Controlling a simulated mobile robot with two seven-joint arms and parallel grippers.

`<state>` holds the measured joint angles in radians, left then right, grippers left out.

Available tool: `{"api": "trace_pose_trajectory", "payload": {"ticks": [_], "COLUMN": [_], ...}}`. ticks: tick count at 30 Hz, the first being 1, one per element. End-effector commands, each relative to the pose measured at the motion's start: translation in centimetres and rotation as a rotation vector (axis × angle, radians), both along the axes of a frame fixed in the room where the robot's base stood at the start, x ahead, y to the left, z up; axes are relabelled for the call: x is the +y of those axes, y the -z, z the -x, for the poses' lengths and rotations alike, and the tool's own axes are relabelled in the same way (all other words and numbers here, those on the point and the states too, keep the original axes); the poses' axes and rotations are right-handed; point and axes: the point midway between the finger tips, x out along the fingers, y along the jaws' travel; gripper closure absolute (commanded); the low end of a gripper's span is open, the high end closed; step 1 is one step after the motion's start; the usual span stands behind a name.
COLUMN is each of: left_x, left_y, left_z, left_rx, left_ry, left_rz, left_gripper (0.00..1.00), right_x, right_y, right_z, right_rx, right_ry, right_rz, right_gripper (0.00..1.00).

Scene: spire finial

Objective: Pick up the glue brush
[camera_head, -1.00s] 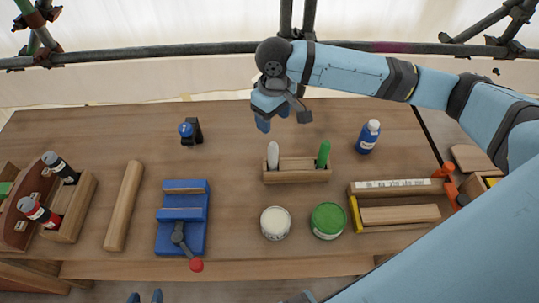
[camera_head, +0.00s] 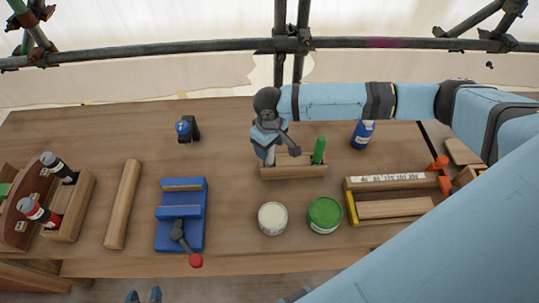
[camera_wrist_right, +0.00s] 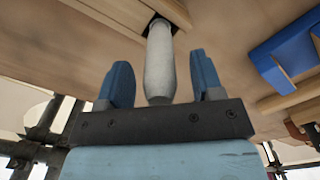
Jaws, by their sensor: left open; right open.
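Two brushes stand upright in a wooden holder (camera_head: 295,171) at the middle of the bench, one with a white handle (camera_head: 270,157) and one with a green handle (camera_head: 319,150). I cannot tell by a label which is the glue brush. My right gripper (camera_head: 264,152) is over the white handle, pointing down, and partly hides it. In the right wrist view the white handle (camera_wrist_right: 160,75) stands between the open fingers of this gripper, with gaps on both sides. My left gripper (camera_head: 144,296) is open and empty at the bottom edge of the head view, off the bench front.
A white tin (camera_head: 272,219) and a green tin (camera_head: 325,215) stand in front of the holder. A blue bottle (camera_head: 362,134) stands behind right, under my right arm. A blue vise-like fixture (camera_head: 181,235) and a wooden roller (camera_head: 123,205) lie left.

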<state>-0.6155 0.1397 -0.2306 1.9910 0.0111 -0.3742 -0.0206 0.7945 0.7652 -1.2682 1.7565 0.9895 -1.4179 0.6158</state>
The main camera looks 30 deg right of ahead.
Motion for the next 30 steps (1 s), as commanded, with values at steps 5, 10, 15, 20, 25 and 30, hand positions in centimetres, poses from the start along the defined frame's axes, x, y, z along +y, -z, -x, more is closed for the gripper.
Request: {"api": "trace_pose_trajectory", "payload": {"ticks": [5,10,15,20,25,30], "left_x": [0.1,0.0,0.0,-0.1,-0.2,-0.2], "left_y": [-0.1,-0.1,-0.1,-0.1,-0.1,0.0], "left_z": [0.0,0.0,0.0,0.0,0.0,0.0], "left_rx": [-0.001,-0.001,-0.001,0.000,0.000,0.000], "left_ry": [-0.001,-0.001,-0.002,0.000,0.001,0.001], "left_rz": [0.000,0.001,0.001,0.002,0.003,0.003], "left_gripper": [0.51,0.51,0.51,0.51,0.51,0.51], "right_x": [0.0,0.0,0.0,0.0,0.0,0.0], "right_y": [0.6,0.6,0.6,0.6,0.4,-0.7], "right_z": [0.0,0.0,0.0,0.0,0.0,0.0], "right_rx": [-0.001,-0.001,-0.001,-0.001,-0.001,-0.002], "right_ry": [-0.001,-0.001,-0.001,0.000,0.000,0.000], "right_rz": [0.000,0.000,0.000,0.000,0.000,-0.001], "right_gripper": [0.39,0.51,0.90,0.93,0.93,0.93]}}
